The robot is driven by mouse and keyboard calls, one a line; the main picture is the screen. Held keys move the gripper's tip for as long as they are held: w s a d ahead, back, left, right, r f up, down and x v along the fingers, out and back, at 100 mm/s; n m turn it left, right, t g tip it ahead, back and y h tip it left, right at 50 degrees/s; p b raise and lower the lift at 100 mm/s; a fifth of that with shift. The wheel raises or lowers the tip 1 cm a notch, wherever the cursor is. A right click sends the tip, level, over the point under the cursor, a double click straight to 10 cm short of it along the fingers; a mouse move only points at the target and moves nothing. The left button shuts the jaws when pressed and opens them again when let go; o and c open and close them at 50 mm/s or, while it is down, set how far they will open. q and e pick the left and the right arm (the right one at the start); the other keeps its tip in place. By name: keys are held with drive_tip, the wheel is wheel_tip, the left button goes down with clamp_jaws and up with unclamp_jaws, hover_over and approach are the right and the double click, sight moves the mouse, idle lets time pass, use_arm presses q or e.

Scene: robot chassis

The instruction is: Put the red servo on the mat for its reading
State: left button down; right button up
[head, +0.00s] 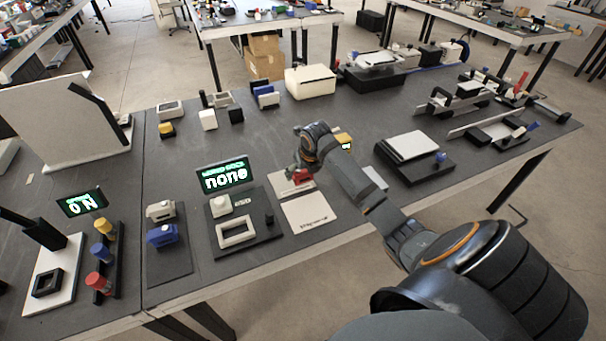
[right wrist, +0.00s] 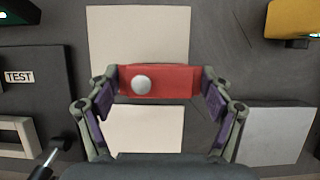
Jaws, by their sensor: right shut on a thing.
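My right gripper (head: 298,181) is shut on the red servo (head: 301,176), gripping it by its two ends. In the right wrist view the red servo (right wrist: 160,82) lies level across the jaws (right wrist: 160,84), with a round pale disc facing the camera. Below it are two pale mats: a plain far one (head: 281,186) and a near one with dark writing (head: 309,212). My left gripper is out of view.
Left of the mats stands a black tester with a white frame (head: 237,232) and a display reading "none" (head: 224,178). A blue servo (head: 163,235) is further left. A yellow block (head: 344,139) and a grey pad (head: 375,178) lie to the right.

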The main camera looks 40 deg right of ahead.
drive_tip(key=shift+f, duration=0.75)
drive_tip(key=o, duration=1.3)
drive_tip(key=shift+f, duration=0.1)
drive_tip(key=shift+o, duration=0.2)
drive_tip(key=v, duration=1.2)
drive_tip(key=shift+a, duration=0.1)
